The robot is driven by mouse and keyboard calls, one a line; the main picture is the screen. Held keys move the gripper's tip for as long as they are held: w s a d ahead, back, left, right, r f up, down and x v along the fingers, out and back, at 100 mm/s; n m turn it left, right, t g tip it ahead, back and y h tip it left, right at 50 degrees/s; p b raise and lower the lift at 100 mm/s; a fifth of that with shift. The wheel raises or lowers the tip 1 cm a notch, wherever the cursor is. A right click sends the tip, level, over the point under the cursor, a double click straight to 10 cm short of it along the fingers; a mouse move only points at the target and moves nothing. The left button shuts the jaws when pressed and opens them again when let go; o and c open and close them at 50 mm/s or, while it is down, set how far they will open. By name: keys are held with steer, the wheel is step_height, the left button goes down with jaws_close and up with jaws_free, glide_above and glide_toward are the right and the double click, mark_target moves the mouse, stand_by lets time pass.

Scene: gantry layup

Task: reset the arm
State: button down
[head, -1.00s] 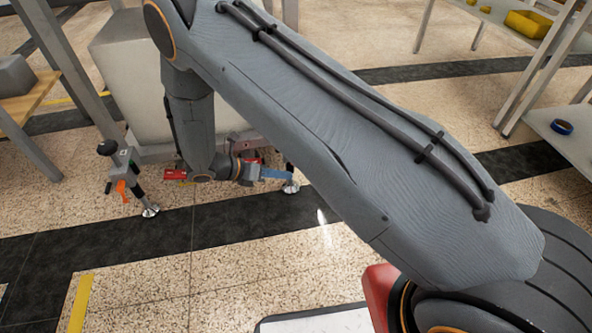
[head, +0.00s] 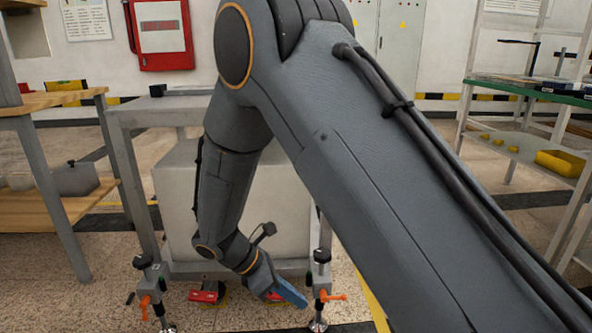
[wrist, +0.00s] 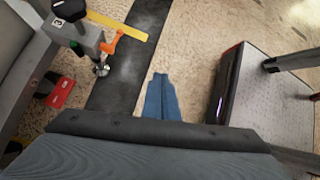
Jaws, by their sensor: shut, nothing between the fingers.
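My gripper (head: 290,293) has blue fingers and hangs low in front of a grey metal stand, pointing down and to the right in the head view. In the wrist view my gripper (wrist: 160,85) shows its two blue fingers together above the speckled floor. The fingers are shut with nothing between them. My arm crosses the middle of the head view and hides part of the stand.
The grey stand (head: 128,170) holds a pale box (head: 180,200) low down and has clamp feet with orange levers (head: 145,302). A wooden workbench (head: 40,101) is at left. A shelf rack with a yellow bin (head: 560,163) is at right. A red wall box (head: 160,35) hangs behind.

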steer(key=s+a+r+m+y, duration=0.1)
steer(key=s+r+m+y, duration=0.9)
steer(key=s+r+m, duration=0.95)
steer(key=s+d+r+p, duration=0.1)
steer(key=d+r+p, duration=0.5)
steer(key=r+p, duration=0.3)
steer(key=s+d+r+m+h+p, duration=0.1)
steer(key=d+r+p, duration=0.6)
steer(key=p, duration=0.8)
steer(key=s+d+r+m+p, duration=0.1)
steer(key=s+d+r+p, duration=0.1)
steer(key=d+r+p, duration=0.5)
steer(key=shift+d+r+g+h+p, duration=0.2)
steer(key=shift+r+g+h+p, duration=0.15)
steer(key=shift+r+p, duration=2.55)
steer(key=shift+f, duration=0.15)
